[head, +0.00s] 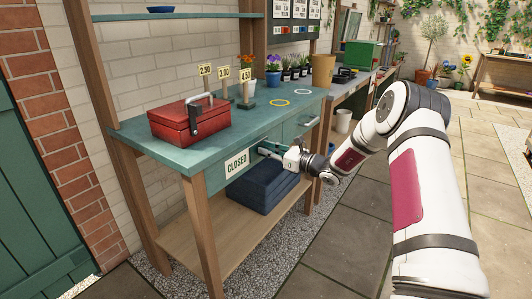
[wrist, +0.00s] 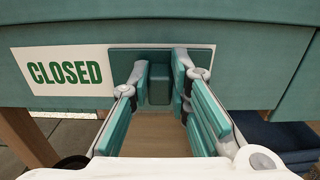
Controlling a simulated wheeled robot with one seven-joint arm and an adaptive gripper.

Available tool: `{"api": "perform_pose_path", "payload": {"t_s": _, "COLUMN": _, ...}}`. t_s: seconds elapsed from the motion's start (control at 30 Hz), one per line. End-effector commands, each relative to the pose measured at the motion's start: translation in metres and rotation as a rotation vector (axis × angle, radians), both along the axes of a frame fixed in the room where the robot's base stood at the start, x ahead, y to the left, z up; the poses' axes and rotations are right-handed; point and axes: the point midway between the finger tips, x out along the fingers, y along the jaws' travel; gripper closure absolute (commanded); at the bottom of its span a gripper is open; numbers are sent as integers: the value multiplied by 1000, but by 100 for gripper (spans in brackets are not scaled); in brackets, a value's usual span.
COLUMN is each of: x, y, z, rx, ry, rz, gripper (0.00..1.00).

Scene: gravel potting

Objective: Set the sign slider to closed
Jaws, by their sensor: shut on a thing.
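The sign (head: 237,163) is a white board with green CLOSED lettering on the front of the green bench. In the wrist view the sign (wrist: 66,71) shows the whole word at the left. The green slider plate (wrist: 203,53) sits at the right of the lettering, with a block-shaped green knob (wrist: 159,86) standing out from it. My gripper (head: 270,151) is at the bench front, just right of the word. In the wrist view my gripper (wrist: 160,74) has its fingers on either side of the knob, shut on it. Whatever is behind the plate is hidden.
A red toolbox (head: 186,121) stands on the bench top (head: 155,148). Paved floor is open at the right.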

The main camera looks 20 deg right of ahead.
Motion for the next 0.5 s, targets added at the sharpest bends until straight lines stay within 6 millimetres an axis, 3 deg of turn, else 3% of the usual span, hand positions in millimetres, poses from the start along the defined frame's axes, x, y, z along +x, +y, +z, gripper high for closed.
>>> {"api": "perform_pose_path", "payload": {"t_s": 0.03, "x": 2, "y": -4, "z": 1, "rx": -1, "ry": 0, "rz": -11, "gripper": 100}}
{"api": "perform_pose_path", "payload": {"t_s": 0.07, "x": 2, "y": -4, "z": 1, "rx": -1, "ry": 0, "rz": -11, "gripper": 80}}
{"api": "perform_pose_path", "payload": {"t_s": 0.13, "x": 2, "y": -4, "z": 1, "rx": -1, "ry": 0, "rz": -11, "gripper": 64}}
{"api": "perform_pose_path", "payload": {"t_s": 0.17, "x": 2, "y": -4, "z": 1, "rx": -1, "ry": 0, "rz": -11, "gripper": 62}}
{"api": "perform_pose_path", "payload": {"t_s": 0.5, "x": -1, "y": -5, "z": 1, "rx": -1, "ry": 0, "rz": -8, "gripper": 62}}
